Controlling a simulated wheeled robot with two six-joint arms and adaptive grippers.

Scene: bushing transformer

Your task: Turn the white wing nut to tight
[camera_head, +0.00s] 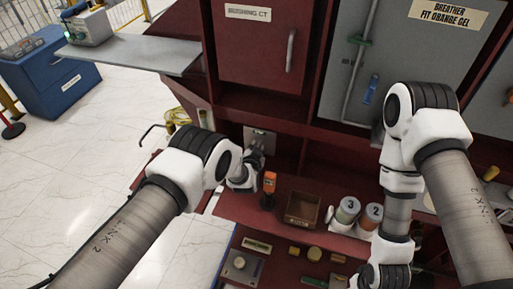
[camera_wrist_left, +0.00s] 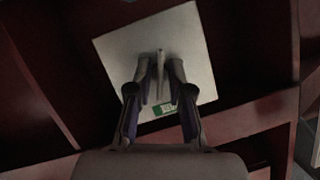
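The wing nut (camera_wrist_left: 161,68) shows as a thin pale upright shape at the middle of a light grey square plate (camera_wrist_left: 190,40) in the left wrist view. The plate also shows in the head view (camera_head: 262,136), on the dark red panel behind my left gripper (camera_head: 256,158). In the left wrist view my left gripper (camera_wrist_left: 160,72) has its two fingers on either side of the nut, with a small gap on each side. The nut is hidden in the head view. My right arm hangs down at the right; its fingers do not show.
Below the plate, a red shelf (camera_head: 236,204) holds an orange device (camera_head: 269,183), a brown open box (camera_head: 302,209) and cans numbered 3 (camera_head: 347,210) and 2 (camera_head: 373,214). A green label (camera_wrist_left: 165,109) sits low on the plate. Red frame beams surround it.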

